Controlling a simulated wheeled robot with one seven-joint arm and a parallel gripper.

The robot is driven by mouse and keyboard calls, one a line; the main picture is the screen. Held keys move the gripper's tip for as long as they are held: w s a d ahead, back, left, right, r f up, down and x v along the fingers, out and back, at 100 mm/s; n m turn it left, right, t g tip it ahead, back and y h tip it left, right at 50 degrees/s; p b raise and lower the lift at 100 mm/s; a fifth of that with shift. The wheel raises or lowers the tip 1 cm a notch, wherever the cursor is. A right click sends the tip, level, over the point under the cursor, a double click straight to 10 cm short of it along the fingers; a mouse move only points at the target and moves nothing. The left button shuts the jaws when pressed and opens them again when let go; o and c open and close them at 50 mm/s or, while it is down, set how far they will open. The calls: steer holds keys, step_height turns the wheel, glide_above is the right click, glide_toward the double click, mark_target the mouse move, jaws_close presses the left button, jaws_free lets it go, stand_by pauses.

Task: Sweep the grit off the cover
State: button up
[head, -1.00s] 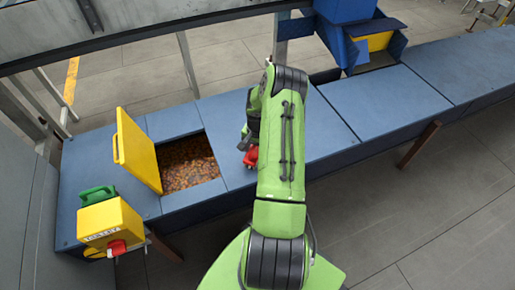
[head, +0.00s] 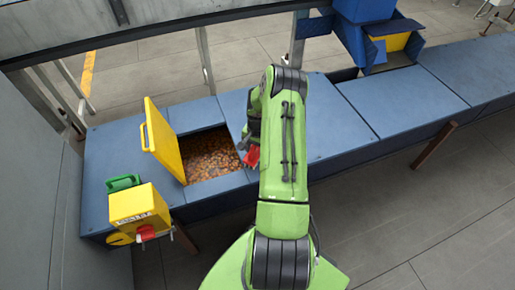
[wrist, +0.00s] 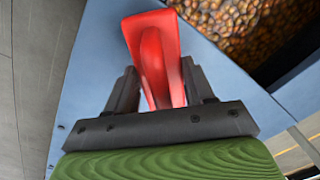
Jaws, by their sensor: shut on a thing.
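My gripper (wrist: 160,88) is shut on a red tool (wrist: 150,45), whose handle lies between the two dark fingers. The tool's working end is not clear to see. In the head view the red tool (head: 252,156) shows beside my green arm, over or on the blue cover (head: 335,125) just right of the open hatch. The blue cover also shows under the tool in the wrist view (wrist: 85,90). I cannot tell whether the tool touches it. No grit can be made out on the cover; my arm hides part of it.
The open hatch holds many amber pieces (head: 208,155), close to the tool. A yellow lid (head: 162,140) stands raised at its left. A yellow box (head: 140,205) with a red knob and a green handle (head: 123,183) are at front left. A blue hopper (head: 362,35) stands behind right.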

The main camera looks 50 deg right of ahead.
steer(key=shift+w+a, duration=0.2)
steer(key=shift+a, duration=0.15)
steer(key=shift+w+a+r+p, duration=0.15)
steer(key=shift+a+r+p, duration=0.1)
steer(key=shift+p, duration=0.05)
step_height(320, 180, up, 2)
steer(key=shift+d+r+p, duration=0.1)
steer(key=shift+p, duration=0.2)
steer(key=shift+r+p, duration=0.5)
steer(key=shift+r, duration=0.1)
steer(key=shift+r+p, duration=1.35)
steer(key=shift+r, duration=0.85)
